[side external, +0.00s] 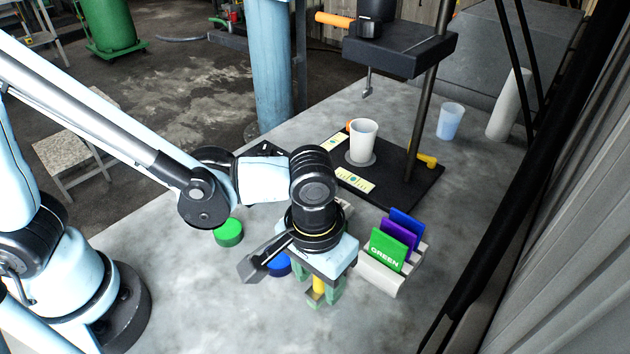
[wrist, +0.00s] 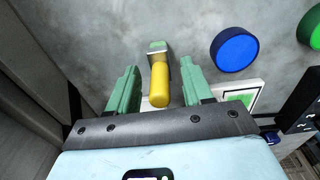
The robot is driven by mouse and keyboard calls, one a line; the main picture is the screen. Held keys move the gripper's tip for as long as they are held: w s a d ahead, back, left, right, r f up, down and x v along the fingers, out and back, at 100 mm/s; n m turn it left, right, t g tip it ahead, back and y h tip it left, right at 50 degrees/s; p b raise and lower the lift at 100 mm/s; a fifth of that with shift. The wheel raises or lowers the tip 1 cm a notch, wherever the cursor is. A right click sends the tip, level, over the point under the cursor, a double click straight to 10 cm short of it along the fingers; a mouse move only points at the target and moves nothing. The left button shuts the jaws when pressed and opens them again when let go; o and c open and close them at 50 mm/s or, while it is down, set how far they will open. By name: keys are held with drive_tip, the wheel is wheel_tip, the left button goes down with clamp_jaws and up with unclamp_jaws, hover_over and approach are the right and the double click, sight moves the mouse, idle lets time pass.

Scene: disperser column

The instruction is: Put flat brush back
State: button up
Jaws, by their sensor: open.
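The flat brush shows in the wrist view as a yellow handle (wrist: 160,84) with a pale, flat end pointing away from me. The handle lies between the two green fingers of my gripper (wrist: 158,70). The fingers are apart, with a gap on both sides of the handle. In the side view my gripper (side external: 322,294) is low over the front of the table, and the yellow handle (side external: 319,286) shows between its fingers. The wrist hides part of the brush there. I cannot tell whether the brush touches the table.
A card rack (side external: 385,277) with blue, purple and green cards stands right of my gripper. A blue round lid (side external: 280,265) and a green one (side external: 228,234) lie left. The disperser's black base (side external: 405,190) bears a white cup (side external: 363,140). A clear cup (side external: 451,121) stands behind.

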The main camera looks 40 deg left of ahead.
drive_tip(key=r, duration=1.1)
drive_tip(key=shift+s+a+r, duration=0.15)
drive_tip(key=shift+s+r, duration=0.05)
drive_tip(key=shift+s, duration=0.05)
drive_tip(key=shift+a+r, duration=0.15)
drive_tip(key=w+a+t, duration=0.2)
drive_tip(key=a+t, duration=0.1)
drive_tip(key=a, duration=0.8)
drive_tip(key=w+a+f+t, duration=0.1)
drive_tip(key=w+a+t, duration=0.1)
drive_tip(key=a, duration=0.9)
drive_tip(key=shift+a+f+t, duration=0.2)
drive_tip(key=shift+t, duration=0.6)
